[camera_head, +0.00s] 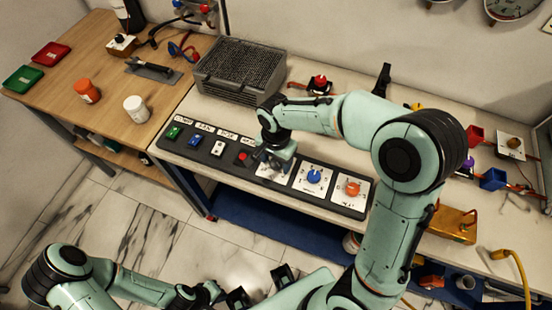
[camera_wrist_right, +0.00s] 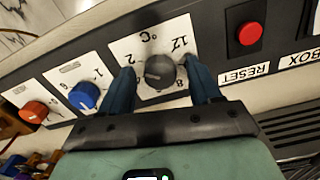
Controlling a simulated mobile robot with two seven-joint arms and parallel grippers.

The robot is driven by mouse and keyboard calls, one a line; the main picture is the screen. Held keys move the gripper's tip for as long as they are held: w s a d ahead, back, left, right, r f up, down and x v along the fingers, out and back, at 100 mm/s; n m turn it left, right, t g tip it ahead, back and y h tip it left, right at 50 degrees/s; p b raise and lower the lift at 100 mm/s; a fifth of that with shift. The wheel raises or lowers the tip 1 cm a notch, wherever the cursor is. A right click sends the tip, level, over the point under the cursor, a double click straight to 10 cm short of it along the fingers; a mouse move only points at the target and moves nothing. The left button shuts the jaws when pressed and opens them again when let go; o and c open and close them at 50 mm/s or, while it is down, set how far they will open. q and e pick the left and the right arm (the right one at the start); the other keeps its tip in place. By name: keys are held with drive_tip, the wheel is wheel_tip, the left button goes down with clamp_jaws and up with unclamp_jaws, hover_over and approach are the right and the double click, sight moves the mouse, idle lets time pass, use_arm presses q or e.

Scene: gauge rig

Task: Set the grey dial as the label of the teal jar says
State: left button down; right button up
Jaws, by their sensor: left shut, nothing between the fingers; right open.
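The grey dial (camera_wrist_right: 160,71) sits on a white plate marked °C, with 2, 8 and 12 legible, in the right wrist view. Its pointer is not clear. My right gripper (camera_wrist_right: 161,77) is open, with one finger on each side of the dial; I cannot tell if they touch it. In the head view my right gripper (camera_head: 274,158) is over the panel and mostly hides the grey dial. My left gripper (camera_head: 238,297) is shut and empty, low in the head view, away from the panel. I see no teal jar; an orange jar (camera_head: 88,91) and a white jar (camera_head: 136,109) stand on the wooden table.
The blue dial (camera_head: 313,177) and orange dial (camera_head: 352,189) are beside the grey one. A red reset button (camera_wrist_right: 249,33) is on its other side. Green, blue and white switches line the panel's left part. A grey mesh box (camera_head: 240,70) stands behind the panel.

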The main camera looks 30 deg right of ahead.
drive_tip(key=c, duration=1)
drive_tip(key=shift+c, duration=0.2)
drive_tip(key=shift+n, duration=0.4)
drive_tip(key=n, duration=0.9)
drive_tip(key=shift+r, duration=0.1)
drive_tip(key=n, duration=0.5)
drive_tip(key=shift+d, duration=0.1)
drive_tip(key=n+p, duration=0.1)
drive_tip(key=n, duration=0.3)
drive_tip(key=shift+n, duration=0.4)
